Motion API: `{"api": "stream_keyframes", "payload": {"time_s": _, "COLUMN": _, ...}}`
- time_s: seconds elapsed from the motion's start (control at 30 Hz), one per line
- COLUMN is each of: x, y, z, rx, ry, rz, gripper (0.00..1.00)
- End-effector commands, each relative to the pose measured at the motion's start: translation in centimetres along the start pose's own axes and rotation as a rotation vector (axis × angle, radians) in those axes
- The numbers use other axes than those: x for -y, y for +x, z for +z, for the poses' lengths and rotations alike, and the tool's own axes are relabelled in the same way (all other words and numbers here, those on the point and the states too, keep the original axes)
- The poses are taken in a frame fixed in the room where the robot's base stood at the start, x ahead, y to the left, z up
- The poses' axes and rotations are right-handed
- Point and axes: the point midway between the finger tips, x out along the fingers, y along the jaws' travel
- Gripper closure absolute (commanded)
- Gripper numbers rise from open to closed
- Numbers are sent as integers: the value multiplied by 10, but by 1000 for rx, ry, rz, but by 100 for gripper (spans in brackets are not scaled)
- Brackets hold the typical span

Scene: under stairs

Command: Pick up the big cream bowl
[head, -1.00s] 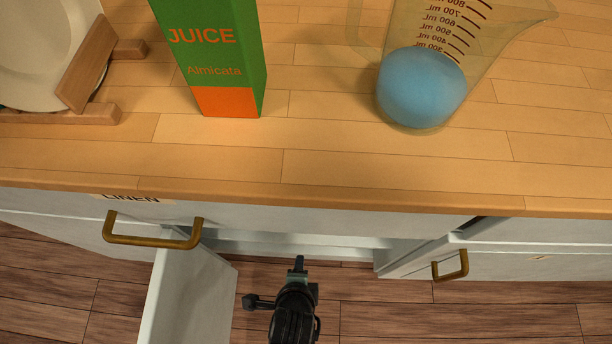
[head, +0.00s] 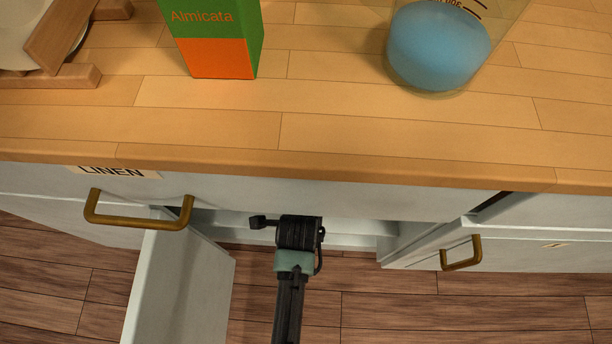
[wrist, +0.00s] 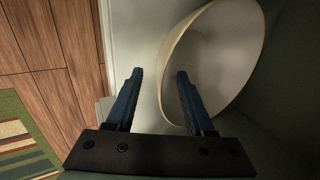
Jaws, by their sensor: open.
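The big cream bowl (wrist: 228,50) shows in the wrist view, right of centre, tilted with its opening partly toward the camera. It is inside a dim, pale-walled space. My gripper (wrist: 159,73) is open, its two blue fingers pointing at the bowl. The right finger overlaps the bowl's opening and the left finger is outside its near left rim, so the rim lies between them in the picture. I cannot tell whether either finger touches it. In the head view my arm reaches to the open cupboard below the counter; the fingers and the bowl are hidden there.
An open cupboard door (head: 180,290) stands left of my arm. On the wooden counter (head: 330,130) are a juice carton (head: 219,45), a measuring jug with a blue ball (head: 438,45), and a plate rack (head: 50,77).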

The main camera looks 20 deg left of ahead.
Motion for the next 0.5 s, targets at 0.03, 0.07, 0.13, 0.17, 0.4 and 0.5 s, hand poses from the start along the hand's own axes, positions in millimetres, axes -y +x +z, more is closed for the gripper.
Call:
{"api": "stream_keyframes", "payload": {"time_s": 0.03, "x": -1, "y": 12, "z": 0, "rx": 0, "ry": 0, "rz": -1, "gripper": 47}}
{"api": "stream_keyframes", "payload": {"time_s": 0.07, "x": -1, "y": 15, "z": 0, "rx": 0, "ry": 0, "rz": -2, "gripper": 47}}
{"api": "stream_keyframes", "payload": {"time_s": 0.13, "x": -1, "y": 20, "z": 0, "rx": 1, "ry": 0, "rz": -1, "gripper": 47}}
{"api": "stream_keyframes", "payload": {"time_s": 0.17, "x": -1, "y": 22, "z": 0, "rx": 1, "ry": 0, "rz": -1, "gripper": 47}}
{"api": "stream_keyframes", "payload": {"time_s": 0.4, "x": 0, "y": 22, "z": 0, "rx": 1, "ry": 0, "rz": -1, "gripper": 47}}
{"api": "stream_keyframes", "payload": {"time_s": 0.5, "x": 0, "y": 22, "z": 0, "rx": 1, "ry": 0, "rz": -1, "gripper": 61}}
